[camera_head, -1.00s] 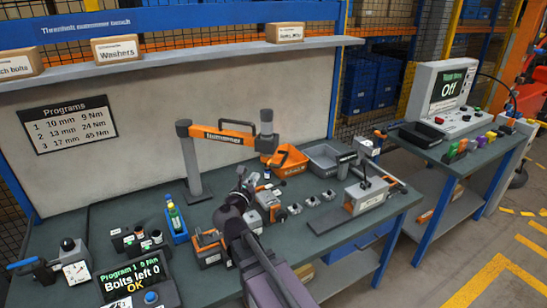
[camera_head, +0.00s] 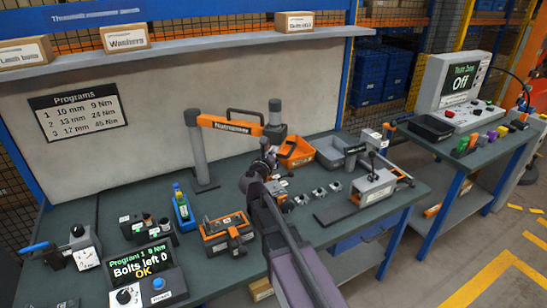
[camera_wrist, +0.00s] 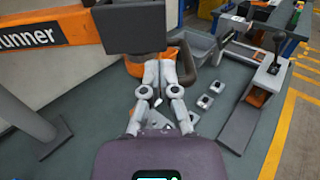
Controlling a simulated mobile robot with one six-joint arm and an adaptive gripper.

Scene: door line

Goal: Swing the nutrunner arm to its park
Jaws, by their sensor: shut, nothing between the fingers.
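The nutrunner arm (camera_head: 232,126) is an orange beam on a grey post (camera_head: 197,155) at the back of the bench. A black handle is on top and a dark upright head (camera_head: 274,115) is at its right end. In the wrist view, the lettered beam (camera_wrist: 55,30) is at upper left and the dark head (camera_wrist: 133,28) at top centre. My gripper (camera_wrist: 160,62) is shut and empty, its fingertips just below the head in that view. In the head view, my gripper (camera_head: 266,158) is just under the head; contact cannot be told. No marked park shows.
The display (camera_head: 145,267) reads "Bolts left 0 OK". Bench between post and toolbox is partly clear.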

